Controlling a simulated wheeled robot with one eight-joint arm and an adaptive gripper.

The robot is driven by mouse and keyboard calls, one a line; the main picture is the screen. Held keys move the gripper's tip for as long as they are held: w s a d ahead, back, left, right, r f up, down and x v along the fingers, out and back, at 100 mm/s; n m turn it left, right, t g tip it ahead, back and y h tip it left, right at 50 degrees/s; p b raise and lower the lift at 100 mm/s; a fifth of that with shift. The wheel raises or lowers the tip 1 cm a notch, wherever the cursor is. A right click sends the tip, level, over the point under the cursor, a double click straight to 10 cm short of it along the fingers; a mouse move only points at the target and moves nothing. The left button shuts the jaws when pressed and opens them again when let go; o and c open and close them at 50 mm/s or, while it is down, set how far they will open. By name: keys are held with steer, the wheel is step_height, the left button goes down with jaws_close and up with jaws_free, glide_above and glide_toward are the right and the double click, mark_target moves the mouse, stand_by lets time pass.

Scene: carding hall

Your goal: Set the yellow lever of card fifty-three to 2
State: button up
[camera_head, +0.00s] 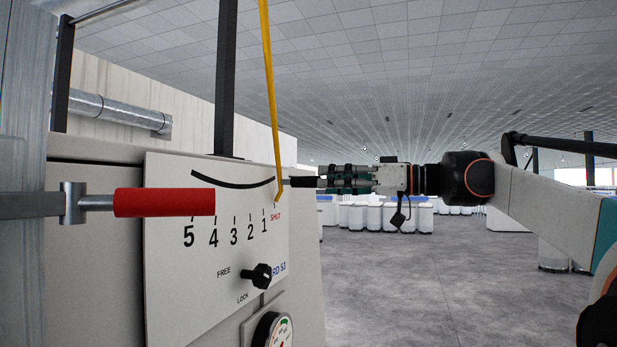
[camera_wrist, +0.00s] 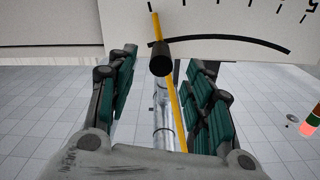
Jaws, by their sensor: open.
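The yellow lever (camera_head: 270,90) hangs down across the white scale panel (camera_head: 180,290) in the head view. Its lower tip is by the red SHUT mark, right of 1; the scale runs leftward to 5. A black grip (camera_head: 301,181) sticks out from the lever toward my gripper (camera_head: 322,181). In the wrist view the lever (camera_wrist: 176,115) runs between my spread fingers, and its black grip (camera_wrist: 160,60) lies between the fingertips (camera_wrist: 163,62). My gripper is open; no finger visibly touches the grip.
The black lock knob (camera_head: 260,274) below the scale appears to point toward FREE. A gauge (camera_head: 272,332) sits under it. A red-handled bar (camera_head: 165,202) crosses the near left, in front of the panel. Open floor (camera_head: 400,280) lies to the right, with white bins (camera_head: 372,216) farther back.

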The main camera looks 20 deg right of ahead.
mark_target(309, 181)
steer(key=p+x, duration=0.1)
steer(key=x, duration=0.5)
